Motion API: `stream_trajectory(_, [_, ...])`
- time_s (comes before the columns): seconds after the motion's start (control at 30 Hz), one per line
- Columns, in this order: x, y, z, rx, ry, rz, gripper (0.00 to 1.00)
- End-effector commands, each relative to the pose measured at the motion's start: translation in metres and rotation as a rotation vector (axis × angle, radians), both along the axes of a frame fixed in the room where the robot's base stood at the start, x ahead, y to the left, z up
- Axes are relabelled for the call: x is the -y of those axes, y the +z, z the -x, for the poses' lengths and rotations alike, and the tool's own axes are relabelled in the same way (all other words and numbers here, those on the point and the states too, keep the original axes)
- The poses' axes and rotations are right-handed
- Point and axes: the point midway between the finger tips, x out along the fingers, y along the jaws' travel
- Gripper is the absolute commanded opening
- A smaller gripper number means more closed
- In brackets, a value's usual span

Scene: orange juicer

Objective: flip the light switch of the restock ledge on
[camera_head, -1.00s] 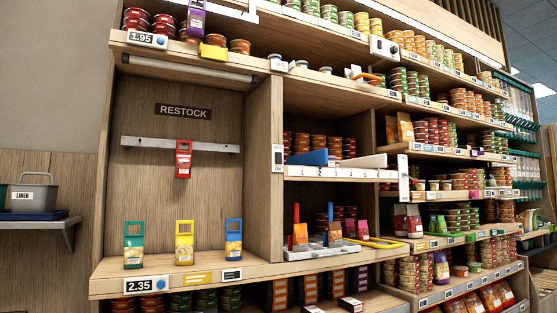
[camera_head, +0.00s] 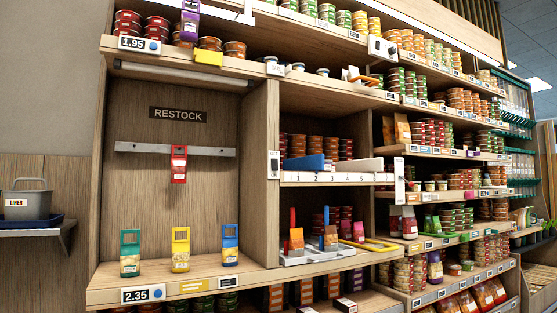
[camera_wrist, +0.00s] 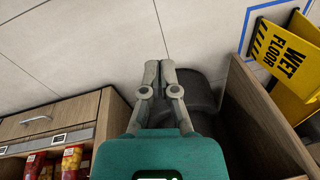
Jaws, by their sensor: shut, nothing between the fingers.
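The restock ledge (camera_head: 260,272) is the wooden bay under the RESTOCK sign (camera_head: 178,114) in the head view. A small pale plate with dark marks, which looks like the light switch (camera_head: 273,164), is on the front edge of the upright panel at the bay's right. It is too small to tell its position. A lamp tube (camera_head: 180,74) at the top of the bay does not look lit. My gripper (camera_wrist: 168,63) shows only in the wrist view, shut and empty, over pale floor tiles and away from the switch. It is not visible in the head view.
Three pouches in green, yellow (camera_head: 180,250) and blue holders stand on the ledge. A red-held pouch (camera_head: 179,165) hangs on the rail. Shelves of cans fill the right. The wrist view shows a yellow wet-floor sign (camera_wrist: 285,55), a drawer cabinet (camera_wrist: 45,118) and a wooden panel (camera_wrist: 262,120).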

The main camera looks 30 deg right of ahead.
Motion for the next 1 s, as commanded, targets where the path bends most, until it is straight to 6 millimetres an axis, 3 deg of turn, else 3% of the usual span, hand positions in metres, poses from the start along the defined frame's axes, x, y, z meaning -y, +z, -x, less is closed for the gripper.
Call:
stream_trajectory(0.03, [0.001, 0.015, -0.004, 0.008, -0.024, -0.013, 0.0])
stream_trajectory(1.0, [0.019, 0.166, -0.061, 0.142, -0.485, -0.31, 0.0])
